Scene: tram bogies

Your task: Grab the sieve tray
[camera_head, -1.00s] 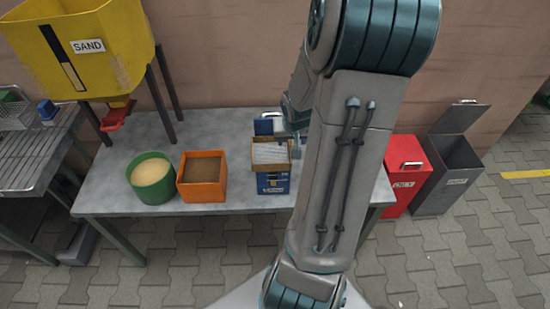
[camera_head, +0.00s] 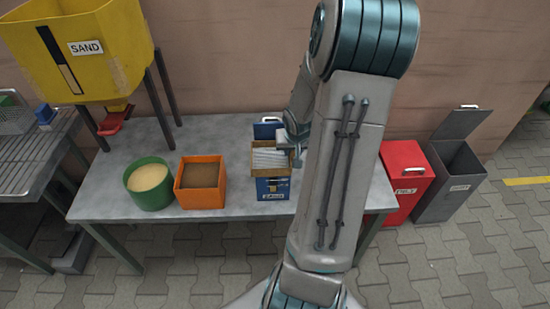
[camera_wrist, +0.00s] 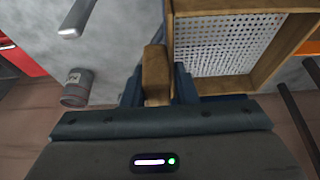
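The sieve tray (camera_wrist: 225,40) has a brown wooden frame and a pale perforated mesh, upper right in the wrist view. In the head view the tray (camera_head: 270,158) sits at the top of a blue box (camera_head: 273,187) on the table. A brown block-like handle (camera_wrist: 156,70) sticks out on the tray's left side in the wrist view. My gripper (camera_wrist: 159,88) has its dark blue fingers on both sides of this handle, with no visible gap. The fingertips are partly hidden. In the head view my gripper (camera_head: 288,145) is at the tray's right side.
A green tub of sand (camera_head: 150,183) and an orange bin (camera_head: 201,182) stand left of the blue box. A yellow sand hopper (camera_head: 85,50) rises at the back left. A red bin (camera_head: 406,180) and a grey lidded bin (camera_head: 450,180) stand right of the table (camera_head: 225,135).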

